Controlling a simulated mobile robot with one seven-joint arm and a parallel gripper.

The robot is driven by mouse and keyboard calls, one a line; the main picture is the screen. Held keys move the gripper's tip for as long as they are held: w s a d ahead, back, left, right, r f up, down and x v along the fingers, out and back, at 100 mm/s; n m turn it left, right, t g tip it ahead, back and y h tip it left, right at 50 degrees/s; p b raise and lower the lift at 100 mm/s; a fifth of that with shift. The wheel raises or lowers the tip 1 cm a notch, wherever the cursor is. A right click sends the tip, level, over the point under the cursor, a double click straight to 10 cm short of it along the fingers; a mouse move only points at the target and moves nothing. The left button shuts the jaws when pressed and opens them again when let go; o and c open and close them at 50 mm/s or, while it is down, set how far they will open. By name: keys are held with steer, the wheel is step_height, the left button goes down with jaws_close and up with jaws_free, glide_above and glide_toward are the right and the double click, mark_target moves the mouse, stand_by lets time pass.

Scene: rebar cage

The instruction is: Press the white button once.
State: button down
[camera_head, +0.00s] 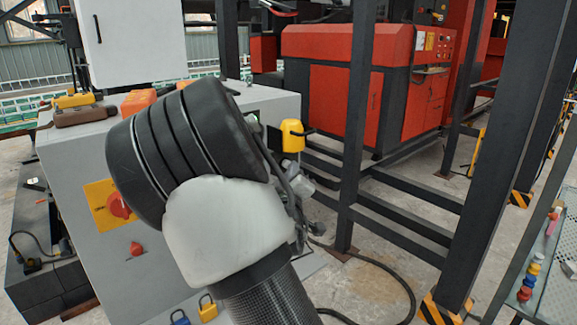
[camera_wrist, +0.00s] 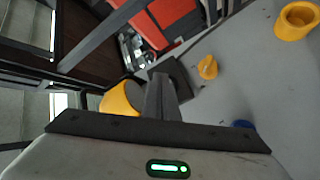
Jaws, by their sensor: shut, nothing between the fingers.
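I cannot make out a white button in either view. A grey cabinet (camera_head: 72,160) stands behind my arm in the head view, which hides much of its front. Its visible front carries a red rotary switch (camera_head: 119,205) on a yellow plate and a small red knob (camera_head: 136,248). In the wrist view, my gripper (camera_wrist: 161,82) is shut and empty, its fingers pointing towards a dark plate (camera_wrist: 180,72) on a grey surface (camera_wrist: 240,70). I cannot tell whether the fingertips touch anything. My arm hides the gripper in the head view.
A yellow part (camera_wrist: 120,98) is close left of the fingers in the wrist view; another yellow piece (camera_wrist: 207,67) is to their right. Dark steel posts (camera_head: 358,110) and rails stand right of my arm, before a red machine (camera_head: 330,95). Padlocks (camera_head: 207,308) hang low on the cabinet.

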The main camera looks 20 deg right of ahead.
steer(key=shift+w+a, duration=0.2)
steer(key=shift+w, duration=0.3)
stand_by(0.6)
steer(key=shift+s, duration=0.1)
steer(key=shift+s+d, duration=0.2)
steer(key=shift+s, duration=0.35)
steer(key=shift+s+d, duration=0.2)
steer(key=shift+s, duration=0.3)
steer(key=s, duration=0.1)
steer(key=s+d, duration=0.1)
steer(key=s, duration=0.2)
steer(key=shift+s+d, duration=0.4)
steer(key=shift+f, duration=0.1)
